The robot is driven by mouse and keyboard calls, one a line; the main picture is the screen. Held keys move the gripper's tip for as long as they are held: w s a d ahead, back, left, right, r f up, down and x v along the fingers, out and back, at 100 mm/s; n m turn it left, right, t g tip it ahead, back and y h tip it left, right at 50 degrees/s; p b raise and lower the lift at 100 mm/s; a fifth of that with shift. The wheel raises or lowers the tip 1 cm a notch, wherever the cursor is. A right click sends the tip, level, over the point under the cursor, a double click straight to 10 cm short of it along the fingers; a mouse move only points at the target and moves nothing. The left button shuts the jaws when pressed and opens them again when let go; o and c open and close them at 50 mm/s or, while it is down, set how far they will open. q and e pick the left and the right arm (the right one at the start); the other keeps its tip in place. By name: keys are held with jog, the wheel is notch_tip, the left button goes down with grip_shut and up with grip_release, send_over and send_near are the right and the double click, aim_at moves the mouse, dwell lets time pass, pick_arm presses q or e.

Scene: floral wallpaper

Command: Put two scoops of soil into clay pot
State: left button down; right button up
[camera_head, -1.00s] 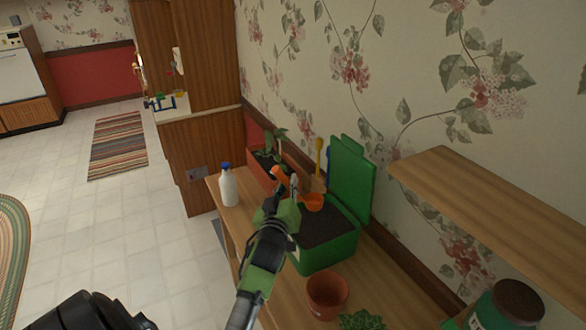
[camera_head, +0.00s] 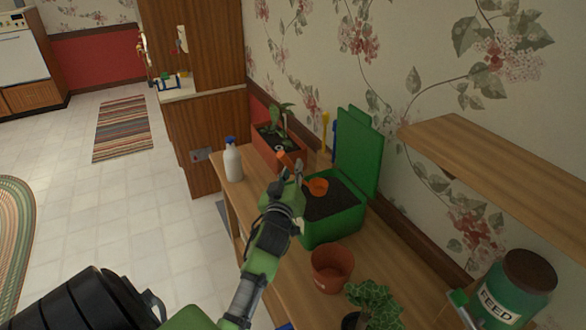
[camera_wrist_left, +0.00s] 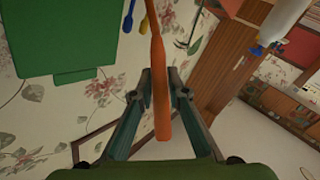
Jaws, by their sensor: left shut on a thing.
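My left gripper (camera_head: 297,180) is shut on the handle of an orange scoop (camera_head: 318,186), which also shows in the left wrist view (camera_wrist_left: 160,90). The scoop's bowl is over the soil (camera_head: 335,200) in the green bin (camera_head: 335,229). I cannot tell whether the bowl holds soil or touches it. The bin's green lid stands open (camera_head: 358,150) against the wall. The clay pot (camera_head: 331,268) stands upright on the wooden bench, in front of the bin; little of its inside shows. My right gripper is not in view.
A white spray bottle (camera_head: 234,163) stands at the bench's left edge. A planter with a plant (camera_head: 285,148) is behind the gripper. A leafy potted plant (camera_head: 372,300) and a feed jar (camera_head: 512,290) are nearer. A wooden shelf (camera_head: 490,165) juts out at right.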

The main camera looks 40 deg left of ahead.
pick_arm(q)
notch_tip(320, 180, down, 3)
jog(key=shift+w+r+b, duration=0.1)
jog(key=shift+r+b, duration=0.1)
jog(key=shift+b, duration=0.6)
jog(key=shift+f, duration=0.3)
jog(key=shift+f+b, duration=0.65)
jog(key=shift+b, duration=0.15)
notch_tip(320, 180, down, 2)
jog(key=shift+f+b, duration=0.1)
jog(key=shift+b, duration=0.7)
jog(key=shift+f+b, duration=0.5)
jog(key=shift+f, duration=0.1)
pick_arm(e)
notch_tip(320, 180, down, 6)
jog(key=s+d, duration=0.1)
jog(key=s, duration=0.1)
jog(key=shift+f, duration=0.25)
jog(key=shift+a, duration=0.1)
pick_arm(q)
jog(key=shift+r, duration=0.15)
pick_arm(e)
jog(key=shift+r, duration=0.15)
